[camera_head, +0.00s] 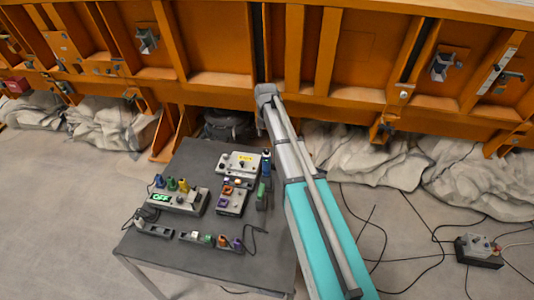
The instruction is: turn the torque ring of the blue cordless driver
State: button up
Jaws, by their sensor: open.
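A small upright blue and dark item (266,163) stands at the right edge of the dark table (180,255), beside my long grey and teal body part. It may be the blue cordless driver, but it is too small to be sure. Its torque ring cannot be made out. A green-topped dark item (261,193) is just in front of it. My gripper's fingers do not show in this view.
The table also holds a box with a lit green display (160,197) and coloured knobs, a white box (240,162), a box with purple and orange parts (232,198), and plug strips. A control box (478,250) and cables lie on the floor at right. Orange framework (220,80) stands behind.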

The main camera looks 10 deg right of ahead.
aim_at(267, 150)
jog(key=shift+f+b, duration=3.5)
jog(key=shift+f, duration=0.25)
grip_shut()
jog(key=shift+d, duration=0.15)
